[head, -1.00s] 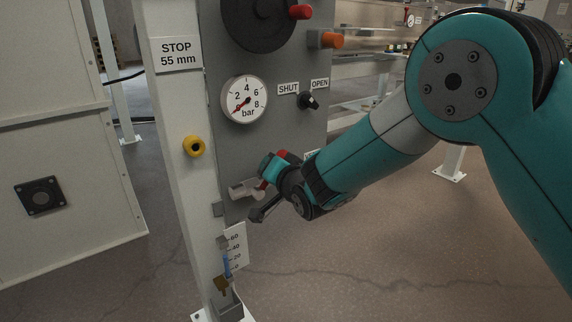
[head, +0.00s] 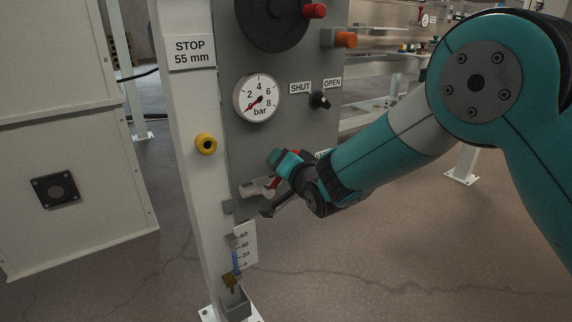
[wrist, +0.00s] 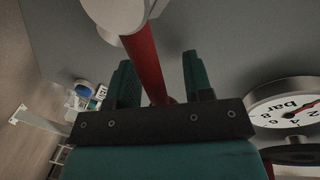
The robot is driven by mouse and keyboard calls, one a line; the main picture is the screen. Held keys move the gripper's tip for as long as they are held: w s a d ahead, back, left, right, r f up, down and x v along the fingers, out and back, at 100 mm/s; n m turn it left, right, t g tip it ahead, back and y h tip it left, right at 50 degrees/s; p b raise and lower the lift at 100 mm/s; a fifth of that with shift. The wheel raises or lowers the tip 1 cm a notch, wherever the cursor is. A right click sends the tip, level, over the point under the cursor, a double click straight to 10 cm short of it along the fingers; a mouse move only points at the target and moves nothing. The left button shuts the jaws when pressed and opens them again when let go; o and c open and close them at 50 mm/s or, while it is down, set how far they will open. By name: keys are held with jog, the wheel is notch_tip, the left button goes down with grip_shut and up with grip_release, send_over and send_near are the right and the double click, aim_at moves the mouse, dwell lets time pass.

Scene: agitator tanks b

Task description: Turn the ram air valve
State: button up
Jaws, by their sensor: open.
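A valve with a pale grey body (head: 257,188) and a red lever handle (head: 275,182) is on the grey panel below the gauge. I take it for the ram air valve, but its label is mostly hidden behind my arm. My gripper (head: 284,163) is at the valve, covering part of the handle. In the wrist view, my gripper (wrist: 160,76) is open, with one teal finger on each side of the red handle (wrist: 147,62). Gaps show on both sides, so it does not appear gripped. The pale valve body (wrist: 118,12) is beyond the fingertips.
A pressure gauge (head: 256,98) is above the valve, with a black SHUT/OPEN knob (head: 320,100) to its right. A scale plate (head: 245,243) is below. Open floor lies at lower right.

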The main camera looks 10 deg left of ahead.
jog(key=v, duration=1.7)
jog(key=shift+s+p, duration=0.25)
jog(key=shift+p, duration=0.15)
jog(key=shift+d, duration=0.1)
